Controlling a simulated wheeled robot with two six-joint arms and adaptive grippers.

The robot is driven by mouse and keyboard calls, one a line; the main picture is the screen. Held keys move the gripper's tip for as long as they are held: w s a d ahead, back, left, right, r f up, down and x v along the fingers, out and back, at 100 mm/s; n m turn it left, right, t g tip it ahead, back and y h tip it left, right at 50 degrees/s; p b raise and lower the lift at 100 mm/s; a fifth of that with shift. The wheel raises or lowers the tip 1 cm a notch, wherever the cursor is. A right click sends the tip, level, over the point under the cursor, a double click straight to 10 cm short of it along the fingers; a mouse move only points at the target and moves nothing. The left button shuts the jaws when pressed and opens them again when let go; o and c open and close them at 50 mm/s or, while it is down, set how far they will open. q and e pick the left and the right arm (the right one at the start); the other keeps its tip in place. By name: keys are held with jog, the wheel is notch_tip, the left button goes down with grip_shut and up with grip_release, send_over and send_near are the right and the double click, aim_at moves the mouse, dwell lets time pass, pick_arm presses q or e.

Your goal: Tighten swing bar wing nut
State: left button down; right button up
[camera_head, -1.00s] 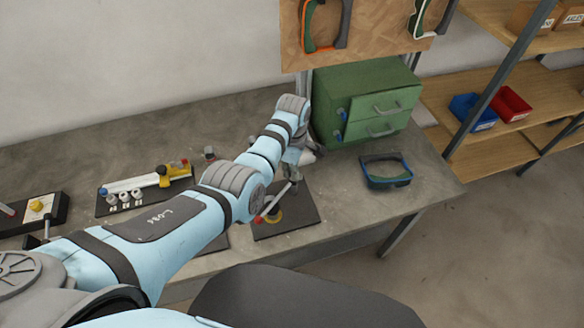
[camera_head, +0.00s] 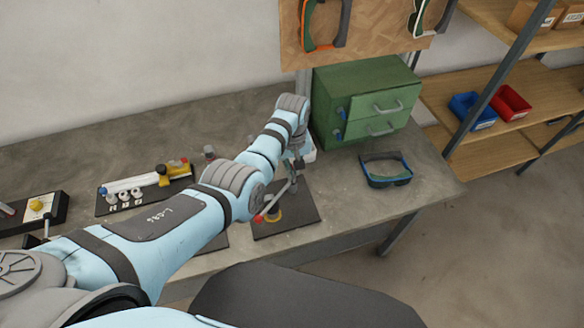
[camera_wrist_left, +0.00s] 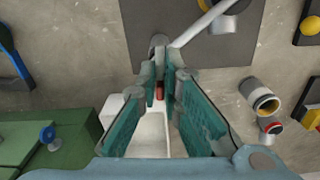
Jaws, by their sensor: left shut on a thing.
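The swing bar (camera_head: 276,204) is a pale rod with a red end, slanting over a dark base plate (camera_head: 304,212) with a yellow ring (camera_head: 275,214) under its red end. My left gripper (camera_head: 295,172) is at the bar's far end, above the plate's back part. In the left wrist view the bar (camera_wrist_left: 198,25) runs up and right from a grey post at the fingertips. My left gripper (camera_wrist_left: 163,62) has its teal-padded fingers closed together there, around the wing nut, which the fingers mostly hide. A small red piece shows between the fingers. My right gripper is not in view.
A green drawer cabinet (camera_head: 362,102) stands close behind my left gripper. A dark tray (camera_head: 145,190) with a yellow tool and white rings lies to the left.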

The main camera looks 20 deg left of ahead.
pick_arm(q)
jog(key=m, duration=0.4)
jog(key=shift+s+f+m, duration=0.15)
jog(key=shift+m, duration=0.15)
jog(key=m, duration=0.3)
jog(key=shift+m, duration=0.3)
jog(key=m, duration=0.3)
jog(key=shift+m, duration=0.3)
jog(key=shift+s+m, duration=0.1)
jog(key=shift+m, duration=1.8)
jog(key=c, duration=1.8)
grip_release()
jog(key=shift+o, duration=0.2)
